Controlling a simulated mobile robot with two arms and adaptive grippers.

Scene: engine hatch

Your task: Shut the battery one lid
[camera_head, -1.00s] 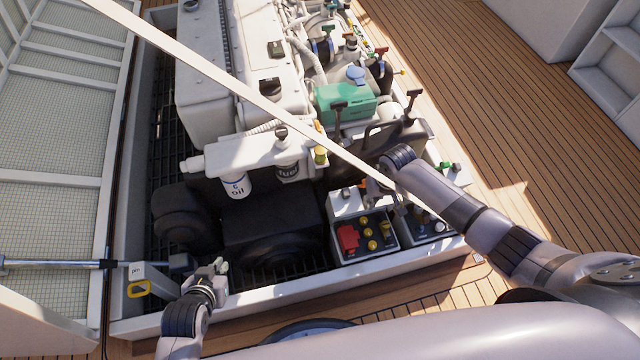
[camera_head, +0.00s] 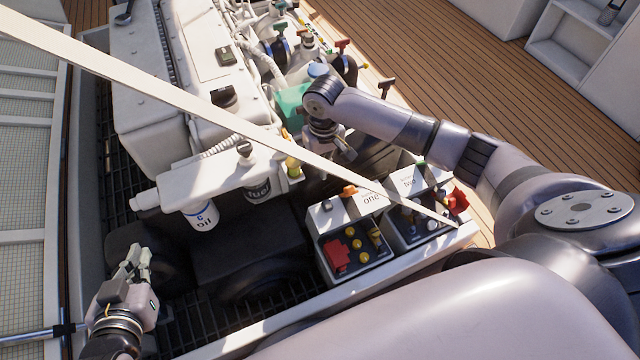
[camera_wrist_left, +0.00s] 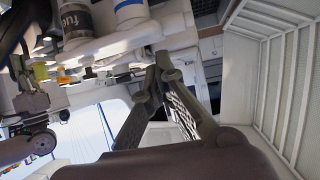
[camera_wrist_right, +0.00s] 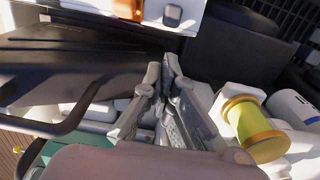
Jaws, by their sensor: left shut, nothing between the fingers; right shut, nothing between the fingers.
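Battery one (camera_head: 345,262) is a pale box at the front edge of the engine bay. Its inside, with a red block and several yellow caps, is exposed. A white panel labelled "one" (camera_head: 371,199), apparently its lid, is raised at the back of the box. My right gripper (camera_head: 345,152) is shut and empty, above and behind that panel, apart from it. In the right wrist view its shut fingers (camera_wrist_right: 165,70) point towards a white panel edge with an orange part. My left gripper (camera_head: 134,258) is shut and empty over the bay's left side; it also shows in the left wrist view (camera_wrist_left: 160,75).
Battery two (camera_head: 408,222) stands open just right of battery one. Oil (camera_head: 200,216) and fuel filters (camera_head: 257,190) hang left of the panel. A dark block (camera_head: 245,250) fills the bay's middle.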

